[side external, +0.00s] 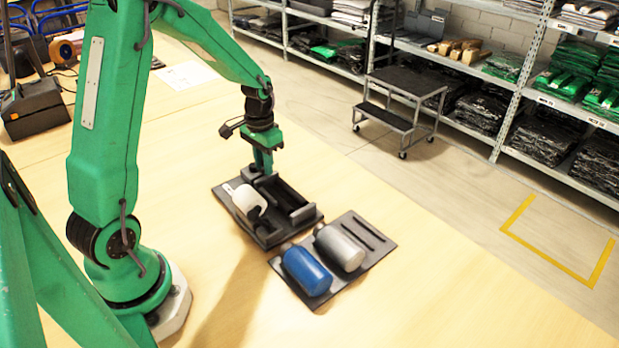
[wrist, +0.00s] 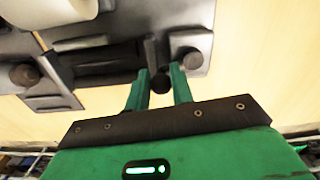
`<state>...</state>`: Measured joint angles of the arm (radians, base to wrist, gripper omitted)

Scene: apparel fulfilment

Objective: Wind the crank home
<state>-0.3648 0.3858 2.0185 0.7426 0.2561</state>
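My gripper (side external: 263,160) points down at the far end of a dark grey device (side external: 272,233) on the table. In the wrist view, my gripper's two green fingers (wrist: 159,72) stand apart with a small dark knob (wrist: 159,80) in the gap between them. The knob looks like the crank's handle, but I cannot tell whether the fingers touch it. A round dark boss (wrist: 190,60) sits on a grey block just right of the fingers. A dark bar (wrist: 105,60) runs left from the knob area. The crank's angle is unclear in the side view, partly hidden by my gripper.
A white cylinder (side external: 248,200) lies on the device's left side. A blue cylinder (side external: 307,271) and a silver one (side external: 340,248) lie on a dark mat (side external: 368,232) nearby. The table right of the mat is clear. Shelves and a step stool (side external: 400,95) stand beyond.

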